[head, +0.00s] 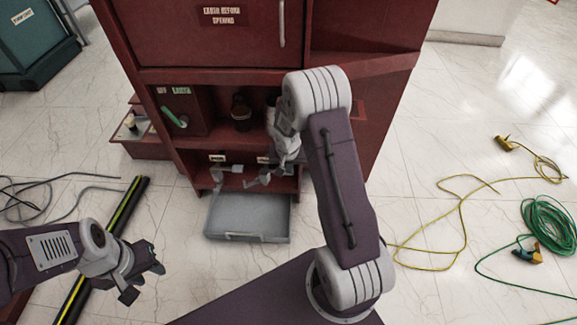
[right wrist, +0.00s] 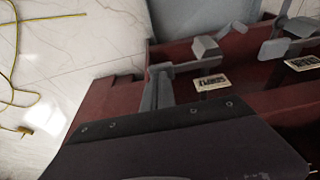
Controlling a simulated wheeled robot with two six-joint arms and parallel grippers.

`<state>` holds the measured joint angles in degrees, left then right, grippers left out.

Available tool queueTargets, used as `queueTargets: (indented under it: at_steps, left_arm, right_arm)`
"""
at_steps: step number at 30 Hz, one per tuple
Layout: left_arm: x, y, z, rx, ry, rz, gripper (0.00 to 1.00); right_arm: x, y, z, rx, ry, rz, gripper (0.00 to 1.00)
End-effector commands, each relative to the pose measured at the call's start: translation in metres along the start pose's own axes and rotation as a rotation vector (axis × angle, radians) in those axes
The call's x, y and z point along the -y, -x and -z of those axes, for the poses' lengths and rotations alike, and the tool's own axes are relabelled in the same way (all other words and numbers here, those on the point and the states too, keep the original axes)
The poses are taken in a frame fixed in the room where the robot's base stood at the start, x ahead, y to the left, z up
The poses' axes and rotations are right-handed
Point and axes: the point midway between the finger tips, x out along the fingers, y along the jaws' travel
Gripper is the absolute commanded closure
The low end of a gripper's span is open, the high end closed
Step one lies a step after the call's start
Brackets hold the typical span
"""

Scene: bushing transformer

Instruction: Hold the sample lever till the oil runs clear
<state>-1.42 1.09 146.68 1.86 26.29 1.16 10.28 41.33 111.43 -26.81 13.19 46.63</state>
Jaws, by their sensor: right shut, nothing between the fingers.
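Two small grey levers with spouts jut from the low front of the red cabinet (head: 355,85), each under a white label. The left lever (head: 226,172) shows in the head view; the other is mostly behind my right gripper (head: 274,170). In the right wrist view both levers (right wrist: 206,48) (right wrist: 275,48) appear near the labels. My right gripper is shut and empty, close beside the right lever; contact cannot be told. A grey tray (head: 222,219) lies on the floor below; no oil stream is visible. My left gripper (head: 145,277) is open and empty, low at the left.
A green handle (head: 174,118) sits on a box in the cabinet's opening, with a dark brown jar (head: 241,112) beside it. A black-and-yellow strip (head: 125,205) lies left. A yellow cable (head: 462,205) and green coil (head: 550,226) lie on the right floor.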

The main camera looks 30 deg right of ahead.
Motion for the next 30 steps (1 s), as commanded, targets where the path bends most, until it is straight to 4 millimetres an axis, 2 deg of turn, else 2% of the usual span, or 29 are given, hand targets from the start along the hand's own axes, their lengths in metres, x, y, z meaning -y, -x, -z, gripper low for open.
queueTargets:
  at_steps: [5,14,30]
  left_arm:
    - [0.0,-0.006,-0.001,0.0,0.0,0.0,0.64]
    - [0.001,-0.056,-0.006,0.0,0.0,0.0,0.64]
    - [0.001,-0.054,-0.006,0.0,0.0,0.0,0.64]
  right_arm:
    - [-0.001,-0.005,-0.002,0.0,-0.001,0.0,1.0]
    - [-0.01,-0.048,-0.014,0.0,-0.001,0.0,1.0]
    - [-0.01,-0.046,-0.016,0.007,0.0,-0.003,1.0]
